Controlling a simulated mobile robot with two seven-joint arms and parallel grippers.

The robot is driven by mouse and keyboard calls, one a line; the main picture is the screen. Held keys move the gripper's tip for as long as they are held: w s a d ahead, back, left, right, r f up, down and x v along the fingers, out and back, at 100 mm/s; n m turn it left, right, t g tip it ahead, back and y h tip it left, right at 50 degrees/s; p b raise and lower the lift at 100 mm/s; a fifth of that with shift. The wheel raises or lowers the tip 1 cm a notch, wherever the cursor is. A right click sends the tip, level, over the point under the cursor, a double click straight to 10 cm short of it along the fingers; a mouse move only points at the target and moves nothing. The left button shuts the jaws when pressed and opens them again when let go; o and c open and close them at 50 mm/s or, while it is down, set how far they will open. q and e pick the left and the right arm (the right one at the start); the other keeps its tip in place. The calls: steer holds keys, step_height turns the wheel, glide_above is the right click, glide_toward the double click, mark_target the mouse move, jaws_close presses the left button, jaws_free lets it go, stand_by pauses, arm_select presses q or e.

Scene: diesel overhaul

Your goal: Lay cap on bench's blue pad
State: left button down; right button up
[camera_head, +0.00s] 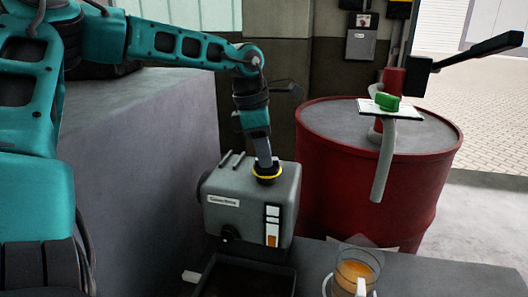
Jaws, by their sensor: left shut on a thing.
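A round black cap with a yellow rim (267,174) sits at the top of the grey box-shaped unit (240,200), near its right end. My left gripper (265,163) reaches down from above and is shut on the cap. I cannot tell whether the cap is seated in the unit or slightly clear of it. The fingertips are small and partly hidden against the cap. The blue pad does not show in this view. My right gripper is not in view.
A dark tray (292,283) lies in front of the unit. A clear jug of amber liquid (354,272) stands right of it on the grey bench (440,270). Behind is a red drum (330,190) with a hand pump, hose and green item (387,102) on a white sheet.

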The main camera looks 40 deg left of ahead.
arm_select(q)
steer(key=shift+r, duration=0.2)
steer(key=shift+r+p, duration=1.45)
steer(key=shift+r, duration=0.95)
steer(key=shift+f, duration=0.1)
